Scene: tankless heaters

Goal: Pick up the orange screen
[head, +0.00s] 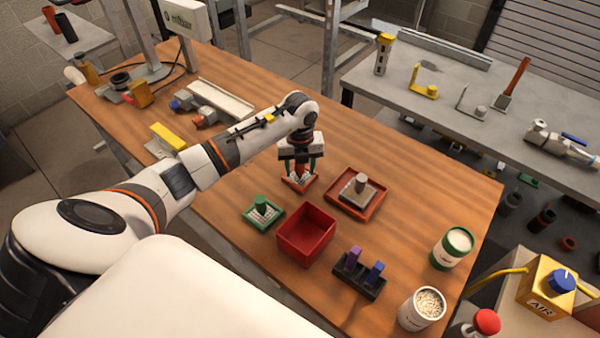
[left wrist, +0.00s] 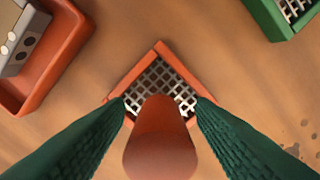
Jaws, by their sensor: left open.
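The orange screen (head: 299,183) lies on the wooden table, a small square orange frame with a metal mesh. In the left wrist view the screen (left wrist: 161,58) shows its mesh and an orange-brown upright handle (left wrist: 160,135). My left gripper (head: 301,175) is directly above the screen, pointing down. In the left wrist view the green fingers of my left gripper (left wrist: 160,106) are open, one on each side of the handle, with gaps visible. My right gripper is not in view.
A green screen (head: 263,212) and a red bin (head: 306,234) stand in front. An orange-red tray (head: 355,194) with a grey block lies to the right. A dark holder (head: 359,272) with purple and blue pieces and white tubs (head: 422,308) stand nearer the front right.

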